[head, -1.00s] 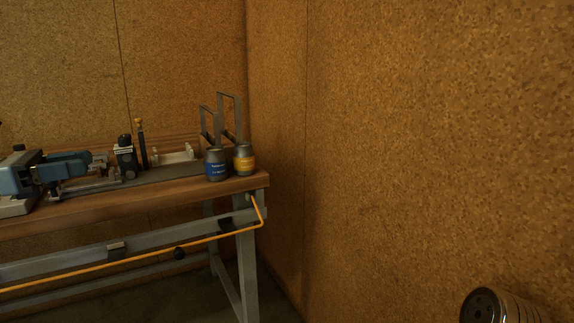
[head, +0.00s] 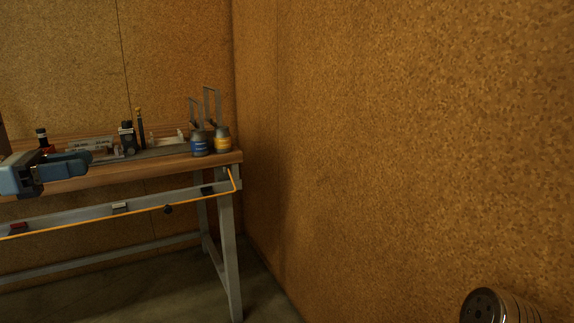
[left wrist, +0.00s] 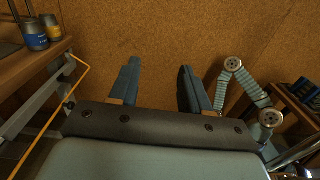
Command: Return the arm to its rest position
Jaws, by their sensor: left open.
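My left gripper (head: 82,163) enters the head view from the left edge, in front of the workbench (head: 150,172). In the left wrist view its two blue fingers (left wrist: 160,88) stand apart with nothing between them. Only cork-coloured wall shows behind that gap. The gripper holds nothing and looks clear of the bench. My right gripper does not show in either view.
A blue-labelled can (head: 200,146) and a yellow-labelled can (head: 222,141) stand at the bench's right end, near metal frames (head: 211,105). An orange line (head: 130,214) runs along the bench front. The wall (head: 400,150) fills the right. Floor (head: 170,285) shows below.

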